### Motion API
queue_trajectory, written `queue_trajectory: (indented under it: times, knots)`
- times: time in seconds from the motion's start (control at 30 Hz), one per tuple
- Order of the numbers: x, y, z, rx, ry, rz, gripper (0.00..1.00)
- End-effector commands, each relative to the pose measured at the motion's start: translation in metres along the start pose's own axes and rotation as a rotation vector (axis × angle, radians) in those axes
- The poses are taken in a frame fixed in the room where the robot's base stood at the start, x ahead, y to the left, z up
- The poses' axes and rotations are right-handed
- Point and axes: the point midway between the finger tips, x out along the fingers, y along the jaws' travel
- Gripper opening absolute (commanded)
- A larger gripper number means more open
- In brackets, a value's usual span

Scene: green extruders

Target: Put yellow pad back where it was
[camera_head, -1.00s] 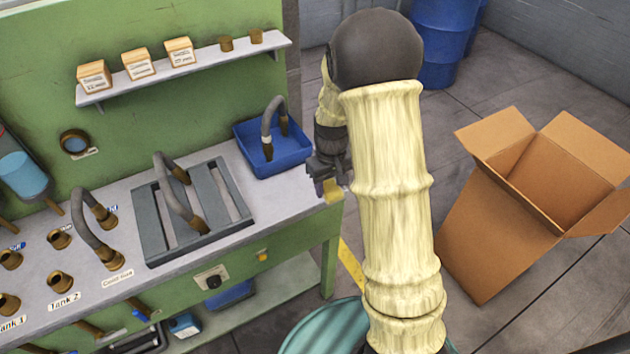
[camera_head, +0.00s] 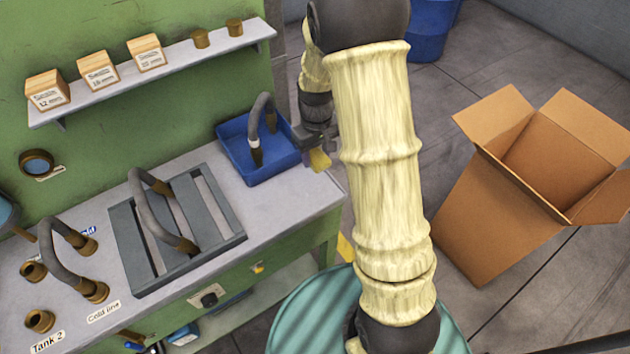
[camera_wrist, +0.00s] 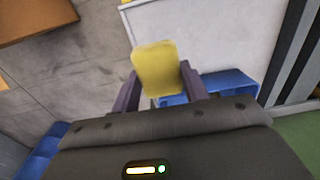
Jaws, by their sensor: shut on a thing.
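The yellow pad (camera_wrist: 156,68) is between the two fingers of my gripper (camera_wrist: 160,84) in the wrist view. My gripper is shut on it. In the head view the yellow pad (camera_head: 319,160) shows as a small patch below my gripper (camera_head: 314,150), near the right end of the grey worktop (camera_head: 288,205). The pad appears above the worktop's edge, just right of the blue tray; I cannot tell its exact height. Part of my gripper is hidden behind my arm.
A blue tray (camera_head: 232,141) holding a curved grey hose (camera_head: 258,118) stands close by. A dark grey rack (camera_head: 125,235) with another hose is farther left. A shelf (camera_head: 185,66) with small boxes hangs above. An open cardboard box (camera_head: 490,220) stands on the floor at right.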

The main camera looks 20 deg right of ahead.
Motion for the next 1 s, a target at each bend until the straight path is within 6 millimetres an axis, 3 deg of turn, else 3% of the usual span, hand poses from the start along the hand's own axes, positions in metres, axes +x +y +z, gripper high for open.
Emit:
queue_trajectory:
  times: [0.27, 0.6, 1.0]
  knots:
    - [0.006, -0.004, -0.001, -0.009, -0.002, -0.001, 0.23]
    - [0.055, -0.001, 0.0, -0.001, -0.003, -0.001, 0.23]
    - [0.062, -0.001, 0.0, -0.002, -0.001, -0.001, 0.23]
